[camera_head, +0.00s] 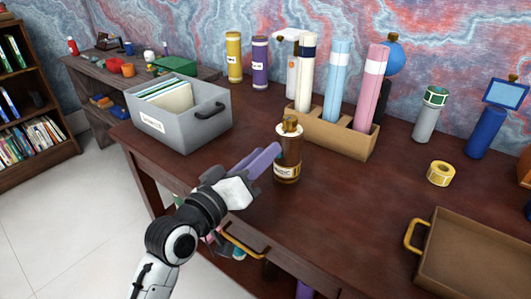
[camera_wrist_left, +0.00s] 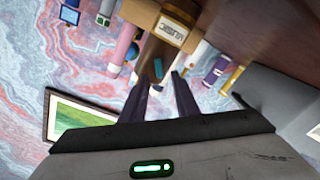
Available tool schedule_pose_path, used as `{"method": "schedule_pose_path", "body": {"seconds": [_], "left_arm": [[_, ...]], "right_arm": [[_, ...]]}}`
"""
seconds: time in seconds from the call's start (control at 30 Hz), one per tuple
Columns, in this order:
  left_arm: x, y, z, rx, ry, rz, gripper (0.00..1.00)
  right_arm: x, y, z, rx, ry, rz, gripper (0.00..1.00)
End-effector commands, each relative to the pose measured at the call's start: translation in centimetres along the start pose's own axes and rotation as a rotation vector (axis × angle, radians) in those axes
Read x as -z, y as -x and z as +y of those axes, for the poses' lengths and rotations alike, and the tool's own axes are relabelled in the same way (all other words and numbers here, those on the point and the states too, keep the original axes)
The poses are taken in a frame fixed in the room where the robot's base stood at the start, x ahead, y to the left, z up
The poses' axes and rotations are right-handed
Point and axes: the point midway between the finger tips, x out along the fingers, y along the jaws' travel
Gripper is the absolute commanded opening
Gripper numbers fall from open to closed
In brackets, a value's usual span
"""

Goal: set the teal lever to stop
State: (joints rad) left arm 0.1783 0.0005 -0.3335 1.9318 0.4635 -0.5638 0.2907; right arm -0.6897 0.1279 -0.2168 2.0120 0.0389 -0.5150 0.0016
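A dark brown bottle-shaped device (camera_head: 288,155) with a brass top and a cream label reading "MUSIC" stands upright on the desk. A small teal piece, apparently the lever (camera_head: 278,147), shows on its left side. My left gripper (camera_head: 272,152) reaches in from the left with its fingers pointing at this side, close to the lever; contact cannot be told. My right gripper is out of view.
A grey file box (camera_head: 190,125) stands left of the device. A cardboard holder (camera_head: 325,138) with tall tubes is close behind it. A roll of tape (camera_head: 440,173) and a brown tray (camera_head: 475,255) lie to the right. The desk between device and tray is clear.

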Motion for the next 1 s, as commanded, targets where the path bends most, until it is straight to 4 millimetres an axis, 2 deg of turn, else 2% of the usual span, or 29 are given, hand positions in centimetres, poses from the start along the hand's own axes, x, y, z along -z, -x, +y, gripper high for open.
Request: {"method": "schedule_pose_path", "body": {"seconds": [0.13,0.43,0.47,0.6,1.0], "left_arm": [[-0.02,-1.20,0.01,0.000,0.000,0.000,0.28],[-0.02,-1.42,-0.01,0.001,-0.002,0.000,0.28],[-0.02,-1.41,-0.01,0.001,-0.002,0.000,0.25],[-0.03,-1.40,-0.02,0.001,-0.001,0.000,0.01],[0.09,-1.39,0.14,0.002,-0.049,-0.002,0.00]], "right_arm": [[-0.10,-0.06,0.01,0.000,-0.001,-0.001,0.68],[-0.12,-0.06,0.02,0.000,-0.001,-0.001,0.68],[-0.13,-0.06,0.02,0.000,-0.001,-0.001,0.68],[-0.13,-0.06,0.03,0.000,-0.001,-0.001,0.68],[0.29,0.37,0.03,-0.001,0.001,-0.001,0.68]]}}
